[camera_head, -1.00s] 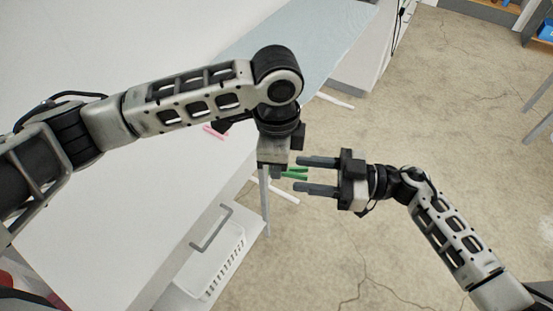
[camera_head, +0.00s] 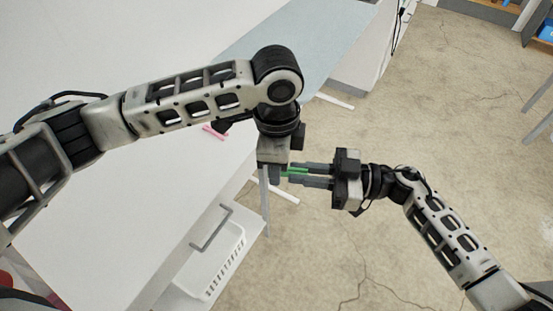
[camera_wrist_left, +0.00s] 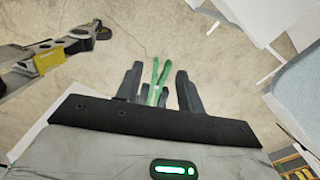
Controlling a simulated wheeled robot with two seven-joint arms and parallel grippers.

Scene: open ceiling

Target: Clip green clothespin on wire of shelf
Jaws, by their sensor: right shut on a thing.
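The green clothespin (camera_head: 293,172) is held in the air between my two grippers, right of the white table. My right gripper (camera_head: 304,175) comes from the right and is shut on the clothespin. My left gripper (camera_head: 274,172) is at the clothespin's left end. Its fingers are mostly hidden by its own wrist in the head view. In the left wrist view the clothespin (camera_wrist_left: 157,82) appears as a V between two dark fingers (camera_wrist_left: 159,88). Whether they press on it is unclear. I cannot single out the shelf wire.
A white table (camera_head: 110,195) fills the left side. A pink clothespin-like item (camera_head: 213,132) lies on it. A white basket (camera_head: 222,265) is below its edge. A pale blue board (camera_head: 290,40) lies behind. Open floor (camera_head: 430,110) extends right.

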